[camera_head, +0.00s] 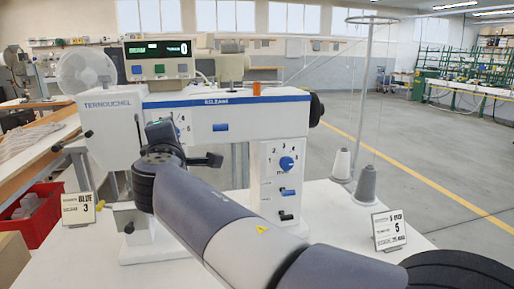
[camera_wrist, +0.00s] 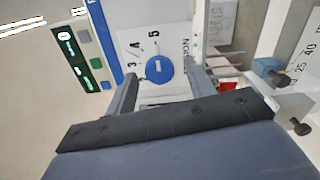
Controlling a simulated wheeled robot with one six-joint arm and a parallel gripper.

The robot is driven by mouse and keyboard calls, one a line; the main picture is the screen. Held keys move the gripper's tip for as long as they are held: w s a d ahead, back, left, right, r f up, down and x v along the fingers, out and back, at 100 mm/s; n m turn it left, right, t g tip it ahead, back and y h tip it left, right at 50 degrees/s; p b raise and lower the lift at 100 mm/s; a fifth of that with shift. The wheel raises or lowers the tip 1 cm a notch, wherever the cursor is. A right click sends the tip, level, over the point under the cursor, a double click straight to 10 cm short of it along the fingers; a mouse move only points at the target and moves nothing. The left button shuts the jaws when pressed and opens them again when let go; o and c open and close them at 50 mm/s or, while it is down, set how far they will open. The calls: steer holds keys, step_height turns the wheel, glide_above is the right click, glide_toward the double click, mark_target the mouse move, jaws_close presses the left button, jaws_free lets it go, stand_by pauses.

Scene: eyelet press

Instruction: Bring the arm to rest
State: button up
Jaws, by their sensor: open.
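My arm (camera_head: 225,225) reaches from the lower right over the table to the left front of the white machine (camera_head: 215,123). In the wrist view my gripper (camera_wrist: 160,69) is open, with its two grey fingers apart and nothing held. A blue dial (camera_wrist: 159,69) with numbers around it shows between and beyond the fingers. I cannot tell whether a finger touches the dial or the panel. In the head view the arm's end hides the fingers and part of the machine's left front.
A display box (camera_head: 159,59) stands on top of the machine. A second blue dial (camera_head: 286,163) is on its right column. Number cards stand at left (camera_head: 78,209) and right (camera_head: 389,229). Thread cones (camera_head: 366,184) stand behind the right card. A red bin (camera_head: 38,212) is at left.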

steer(key=n+p, duration=1.1)
steer(key=p, duration=0.5)
steer(key=shift+n+p, duration=0.4)
steer(key=shift+d+f, duration=0.1)
